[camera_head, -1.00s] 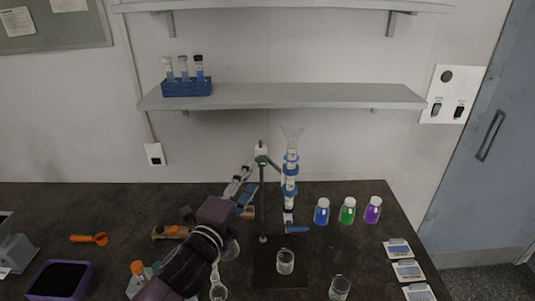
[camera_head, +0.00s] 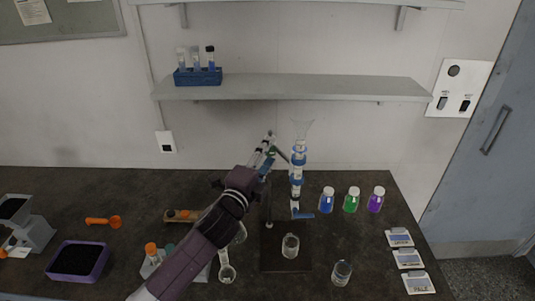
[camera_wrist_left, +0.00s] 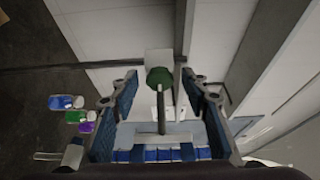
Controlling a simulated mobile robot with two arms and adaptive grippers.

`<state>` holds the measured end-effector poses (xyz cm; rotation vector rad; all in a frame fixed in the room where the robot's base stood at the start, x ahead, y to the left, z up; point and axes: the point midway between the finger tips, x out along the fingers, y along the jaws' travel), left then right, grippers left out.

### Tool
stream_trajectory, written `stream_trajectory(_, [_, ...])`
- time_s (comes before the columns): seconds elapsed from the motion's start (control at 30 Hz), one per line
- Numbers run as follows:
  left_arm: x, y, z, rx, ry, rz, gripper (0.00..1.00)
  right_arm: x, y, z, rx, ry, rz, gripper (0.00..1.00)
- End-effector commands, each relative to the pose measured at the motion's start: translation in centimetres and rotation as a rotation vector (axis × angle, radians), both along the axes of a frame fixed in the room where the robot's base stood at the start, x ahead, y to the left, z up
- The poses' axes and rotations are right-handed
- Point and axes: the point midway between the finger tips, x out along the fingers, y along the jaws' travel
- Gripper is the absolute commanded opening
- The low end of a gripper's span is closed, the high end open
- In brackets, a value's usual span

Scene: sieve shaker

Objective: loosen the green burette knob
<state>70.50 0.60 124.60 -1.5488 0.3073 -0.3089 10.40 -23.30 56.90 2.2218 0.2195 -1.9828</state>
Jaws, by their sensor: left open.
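The green burette knob (camera_wrist_left: 158,76) sits on the white clamp block (camera_wrist_left: 159,61) of the burette stand in the left wrist view. My left gripper (camera_wrist_left: 160,84) is open, with one finger on each side of the knob and a visible gap to each. In the head view my left gripper (camera_head: 270,148) is at the top of the stand and mostly covers the knob. The burette (camera_head: 297,165), with blue clamps and a funnel-like top, stands upright just right of it. My right gripper is not in view.
A glass beaker (camera_head: 290,246) stands on the stand's dark base. Blue (camera_head: 327,200), green (camera_head: 351,200) and purple (camera_head: 376,199) bottles stand to the right. A shelf (camera_head: 300,88) with a blue tube rack (camera_head: 198,77) runs above. Glassware stands near my left arm.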

Motion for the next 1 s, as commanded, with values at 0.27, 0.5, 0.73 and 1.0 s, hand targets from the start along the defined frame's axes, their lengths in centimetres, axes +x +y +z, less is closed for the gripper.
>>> stream_trajectory(0.27, [0.0, 0.0, 0.0, 0.0, 0.0, 0.0, 0.2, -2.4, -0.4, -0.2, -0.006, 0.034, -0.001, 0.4])
stream_trajectory(0.5, [0.0, 0.0, -0.1, -0.002, 0.001, 0.0, 0.01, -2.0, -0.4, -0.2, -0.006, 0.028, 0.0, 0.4])
stream_trajectory(0.73, [-0.1, -0.1, -0.9, -0.109, 0.001, 0.0, 0.01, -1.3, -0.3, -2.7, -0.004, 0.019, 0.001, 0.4])
stream_trajectory(1.0, [-0.1, -0.1, -0.8, -0.313, 0.001, 0.0, 0.01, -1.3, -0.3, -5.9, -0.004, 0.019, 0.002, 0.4])
